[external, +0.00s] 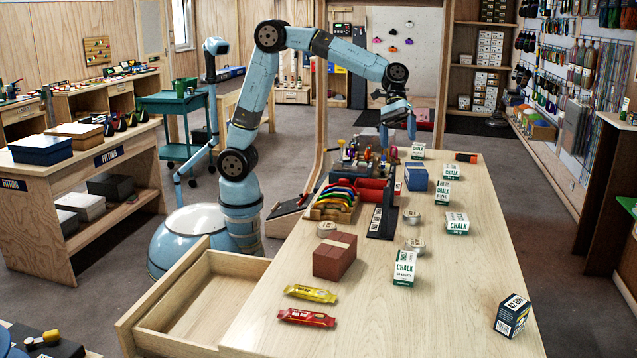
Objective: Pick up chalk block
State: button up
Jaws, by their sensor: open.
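Several white and green boxes marked CHALK stand on the wooden counter. One chalk block (404,268) stands upright near the middle of the counter. Another chalk block (457,223) sits to its upper right, a third chalk block (443,193) is farther back, and a small chalk box (418,150) is near the far end. I cannot tell which one the task names. My gripper (397,137) is open and empty, pointing down above the far part of the counter, just left of the farthest chalk box in the picture. The exact height of its fingertips is unclear.
A blue box (415,177) and a red bin (372,190) with gear lie below my gripper. Round tins (411,217), a brick-red block (335,257), yellow (311,293) and red (307,317) bars and a dark box (511,315) stand nearer. An open drawer (200,305) juts out left. The counter's front right is mostly clear.

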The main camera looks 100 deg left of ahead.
jog(key=w+d+f+n+h, duration=0.25)
jog(key=w+f, duration=0.25)
jog(key=w, duration=0.5)
jog(key=n+h, duration=0.3)
jog(key=n, duration=0.2)
send_over(457, 216)
jog(key=a, duration=0.4)
jog(key=shift+s+a+f, duration=0.1)
jog(key=shift+f, duration=2.75)
jog(key=shift+s+f, duration=0.1)
jog(key=shift+f, duration=2.7)
notch_tip(457, 216, down, 4)
jog(key=shift+r, duration=0.1)
jog(key=shift+x, duration=1.45)
jog(key=shift+c, duration=0.3)
jog(key=c, duration=1)
jog(key=shift+r, duration=0.1)
